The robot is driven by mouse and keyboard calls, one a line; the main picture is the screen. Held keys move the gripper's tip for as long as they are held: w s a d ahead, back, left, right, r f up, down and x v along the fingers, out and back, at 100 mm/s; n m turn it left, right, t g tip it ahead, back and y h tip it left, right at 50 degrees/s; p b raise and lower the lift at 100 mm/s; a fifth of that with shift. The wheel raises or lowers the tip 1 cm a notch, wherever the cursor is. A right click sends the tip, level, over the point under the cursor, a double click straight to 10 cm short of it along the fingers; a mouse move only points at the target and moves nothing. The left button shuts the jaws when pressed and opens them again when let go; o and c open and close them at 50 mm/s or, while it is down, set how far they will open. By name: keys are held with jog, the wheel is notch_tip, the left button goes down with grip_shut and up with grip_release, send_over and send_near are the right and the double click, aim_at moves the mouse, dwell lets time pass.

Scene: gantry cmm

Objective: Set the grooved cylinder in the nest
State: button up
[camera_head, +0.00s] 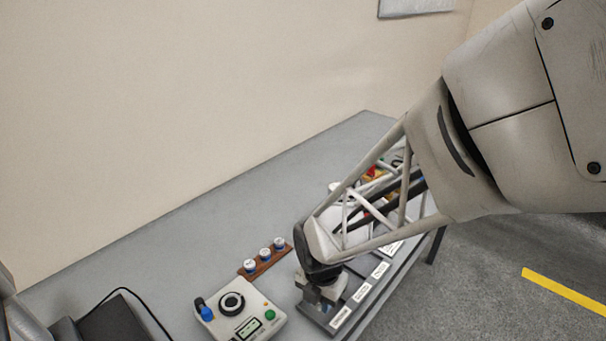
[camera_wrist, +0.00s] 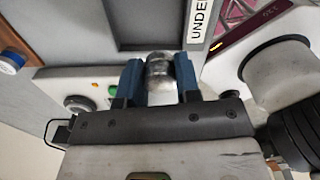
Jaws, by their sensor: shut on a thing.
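My gripper (camera_wrist: 159,82) is shut on the grooved cylinder (camera_wrist: 159,72), a silvery metal piece held between two blue fingers in the wrist view. In the head view my gripper (camera_head: 322,292) is over the near end of the dark labelled tray (camera_head: 318,318), and the cylinder cannot be made out there. A white instrument box (camera_head: 215,325) stands to the left of my gripper, with a black ring (camera_head: 232,303) on top that may be the nest. In the wrist view the box (camera_wrist: 62,79) is partly hidden behind my gripper.
The box also has a blue knob (camera_head: 206,313), a green button (camera_head: 270,315) and a small display (camera_head: 249,329). A brown rack (camera_head: 256,272) with white-topped pieces stands behind it. The grey table (camera_head: 150,262) is clear at the back left. A black cable (camera_head: 140,299) lies at left.

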jog(key=w+d+r, duration=0.1)
jog(key=w+r, duration=0.1)
jog(key=w, duration=1.2)
jog(key=w+d+r, duration=0.1)
jog(key=w+r, duration=0.2)
jog(key=w, duration=1.2)
jog(key=shift+d, duration=0.15)
jog(key=shift+f, duration=0.2)
jog(key=shift+f, duration=2.85)
jog(key=shift+f, duration=0.5)
jog(key=o, duration=1.4)
jog(key=shift+r, duration=0.2)
notch_tip(320, 180, up, 7)
jog(key=shift+f, duration=0.2)
